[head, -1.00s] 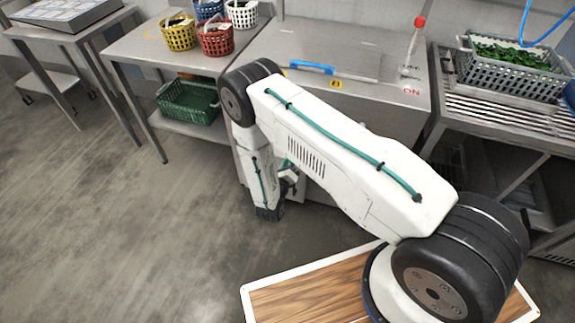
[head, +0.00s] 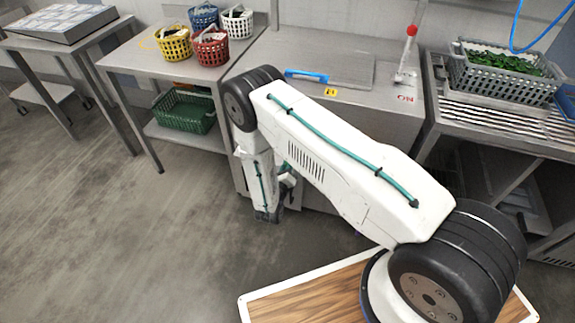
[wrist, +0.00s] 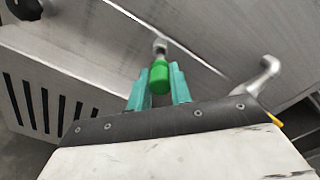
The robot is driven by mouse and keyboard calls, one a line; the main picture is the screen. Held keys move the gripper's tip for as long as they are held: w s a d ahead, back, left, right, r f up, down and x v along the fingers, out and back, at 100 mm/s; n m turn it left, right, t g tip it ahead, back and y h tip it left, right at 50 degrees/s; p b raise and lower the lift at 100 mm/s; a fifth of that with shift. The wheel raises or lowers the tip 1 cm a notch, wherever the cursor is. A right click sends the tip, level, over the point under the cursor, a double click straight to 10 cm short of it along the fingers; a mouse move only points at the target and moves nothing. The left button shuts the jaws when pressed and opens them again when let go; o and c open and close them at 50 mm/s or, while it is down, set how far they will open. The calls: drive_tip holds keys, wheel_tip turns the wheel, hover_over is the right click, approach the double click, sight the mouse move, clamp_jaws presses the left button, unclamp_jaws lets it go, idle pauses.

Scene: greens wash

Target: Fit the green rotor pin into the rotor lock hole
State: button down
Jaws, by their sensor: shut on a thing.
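The green rotor pin (wrist: 160,78) is held upright in the wrist view between the teal fingers of my gripper (wrist: 159,86). Its metal tip points away from the gripper, toward a grey metal panel (wrist: 85,55). I cannot tell whether the tip touches the panel. The rotor lock hole is not clearly visible. In the head view my gripper (head: 267,214) hangs low in front of the steel machine (head: 345,100), and the pin cannot be made out there.
A bent metal handle (wrist: 262,76) stands right of the pin; dark vent slots (wrist: 35,108) lie left. The machine has a blue handle (head: 306,75) and a red-knobbed lever (head: 411,31). A table with baskets (head: 210,47) and open floor (head: 110,230) are to the left.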

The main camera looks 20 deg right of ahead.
drive_tip(key=shift+x, duration=2.7)
drive_tip(key=c, duration=1.2)
unclamp_jaws()
drive_tip(key=v, duration=0.7)
drive_tip(key=shift+s+a, duration=0.25)
drive_tip(key=shift+s, duration=0.05)
